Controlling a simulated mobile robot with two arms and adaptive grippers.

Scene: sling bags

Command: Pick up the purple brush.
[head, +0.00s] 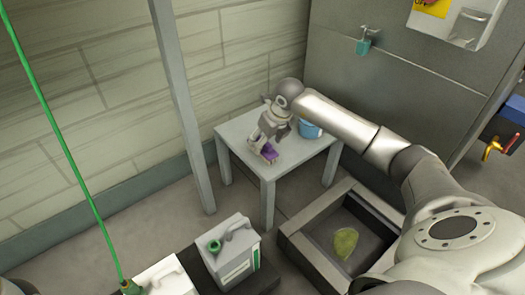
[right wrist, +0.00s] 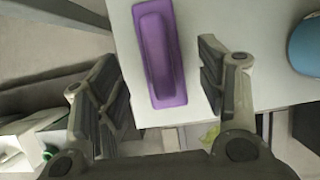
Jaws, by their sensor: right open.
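The purple brush (head: 267,153) lies on a small white table (head: 298,151), near its front-left edge. In the right wrist view the purple brush (right wrist: 160,55) lies lengthwise between the spread fingers, with a gap on both sides. My right gripper (head: 265,143) is open and empty, pointing down over the brush. Its two fingers also show in the right wrist view (right wrist: 155,88). Part of the brush is hidden by the gripper in the head view. My left gripper is out of view.
A blue bucket (head: 310,128) stands on the table behind my gripper. A floor basin (head: 300,245) with a yellow-green item (head: 345,242) lies in front of the table. A white jerrycan (head: 232,255) stands at the lower left. A grey post (head: 185,105) rises left of the table.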

